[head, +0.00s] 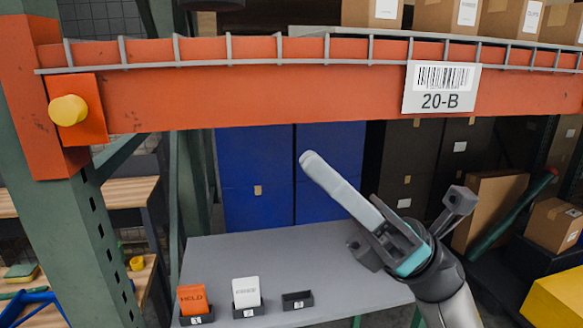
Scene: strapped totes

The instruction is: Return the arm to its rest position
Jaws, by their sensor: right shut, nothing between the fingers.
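My right gripper (311,164) comes in from the lower right on my grey arm, in front of the rack and above the grey table. Its long pale fingers are shut together with nothing held, pointing up and left towards the blue panels. They look clear of the orange beam above. My left gripper is not in the head view.
An orange beam (250,98) with a 20-B label (441,88) crosses above. The grey table (330,258) bears an orange card (192,299), a white card (246,291) and an empty black holder (297,300). A yellow container (555,302) stands lower right.

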